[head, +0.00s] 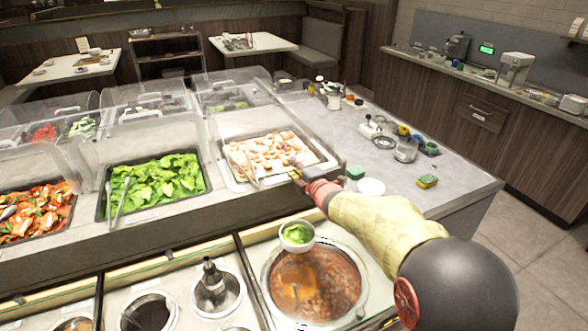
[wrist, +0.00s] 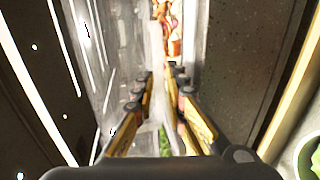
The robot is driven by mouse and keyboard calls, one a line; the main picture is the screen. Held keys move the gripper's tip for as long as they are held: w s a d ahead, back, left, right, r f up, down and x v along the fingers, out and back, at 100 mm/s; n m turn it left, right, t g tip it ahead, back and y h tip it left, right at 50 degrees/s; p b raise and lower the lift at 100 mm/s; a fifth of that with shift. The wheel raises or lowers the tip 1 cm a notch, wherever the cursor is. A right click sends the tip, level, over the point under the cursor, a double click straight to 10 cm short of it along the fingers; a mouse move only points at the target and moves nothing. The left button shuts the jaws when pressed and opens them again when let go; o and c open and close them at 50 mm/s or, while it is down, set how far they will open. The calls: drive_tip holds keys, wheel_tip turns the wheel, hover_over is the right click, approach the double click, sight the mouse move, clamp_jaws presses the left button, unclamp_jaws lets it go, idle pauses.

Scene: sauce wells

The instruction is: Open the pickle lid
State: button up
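My gripper (head: 296,174) is at the front right corner of a tray of pale, pinkish food pieces (head: 268,152). In the wrist view, its two yellow-and-black fingers (wrist: 165,95) stand apart, with a gap between them. No lid is clearly held. Clear domed lids stand raised behind the food trays, one behind the lettuce (head: 158,140) and one farther back (head: 233,88). A small bowl of green pieces (head: 297,235) sits at the back edge of a red-brown sauce well (head: 315,290). I cannot tell which lid is the pickle lid.
A lettuce tray (head: 155,185) with tongs is left of my gripper. A metal pump lid (head: 217,290) covers a nearby well.

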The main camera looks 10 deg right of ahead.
clamp_jaws()
idle(0.7)
drive_tip(key=shift+r, duration=0.1)
